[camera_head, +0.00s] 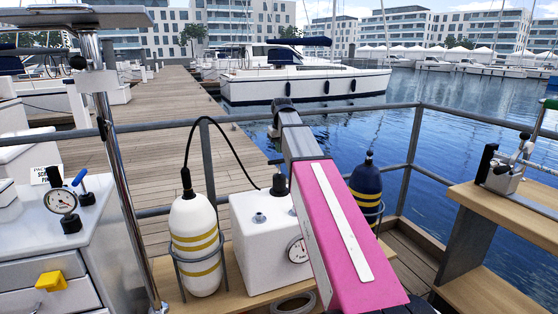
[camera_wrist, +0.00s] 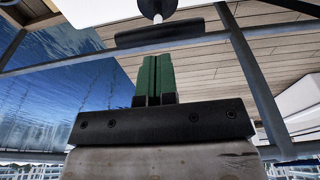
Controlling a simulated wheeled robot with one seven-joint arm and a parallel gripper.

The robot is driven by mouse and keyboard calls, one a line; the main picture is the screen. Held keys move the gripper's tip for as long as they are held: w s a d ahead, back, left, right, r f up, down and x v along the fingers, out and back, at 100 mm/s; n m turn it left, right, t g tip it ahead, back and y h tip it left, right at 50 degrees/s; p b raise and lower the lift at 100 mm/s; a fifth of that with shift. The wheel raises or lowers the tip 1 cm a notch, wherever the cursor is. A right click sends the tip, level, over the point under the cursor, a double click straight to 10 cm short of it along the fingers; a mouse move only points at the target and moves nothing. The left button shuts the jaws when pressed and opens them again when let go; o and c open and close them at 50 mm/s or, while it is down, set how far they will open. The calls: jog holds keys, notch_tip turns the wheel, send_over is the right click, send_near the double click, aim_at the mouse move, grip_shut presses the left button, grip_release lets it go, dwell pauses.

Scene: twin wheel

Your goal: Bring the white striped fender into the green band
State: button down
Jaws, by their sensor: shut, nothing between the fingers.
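The white fender with yellow stripes (camera_head: 195,245) stands upright in a wire holder left of centre in the head view. A black hose (camera_head: 228,138) rises from its top and arcs right to a white box (camera_head: 255,235). A round gauge (camera_head: 297,250) sits on the box front, partly covered by my pink arm; its dial is too small to read, and I cannot make out a green band. My gripper (camera_wrist: 156,80) shows in the wrist view with its green fingers shut and empty. A small white and black part (camera_wrist: 158,12) shows beyond it; I cannot tell what it is.
A blue fender (camera_head: 367,185) stands behind my arm. A white cabinet (camera_head: 35,270) at left carries another gauge (camera_head: 62,202) and blue-handled parts. A wooden bench (camera_head: 515,215) with a metal device is at right. Metal railings (camera_head: 412,150) edge the deck beside the water.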

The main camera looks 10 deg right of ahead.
jog(key=shift+r, duration=2.4)
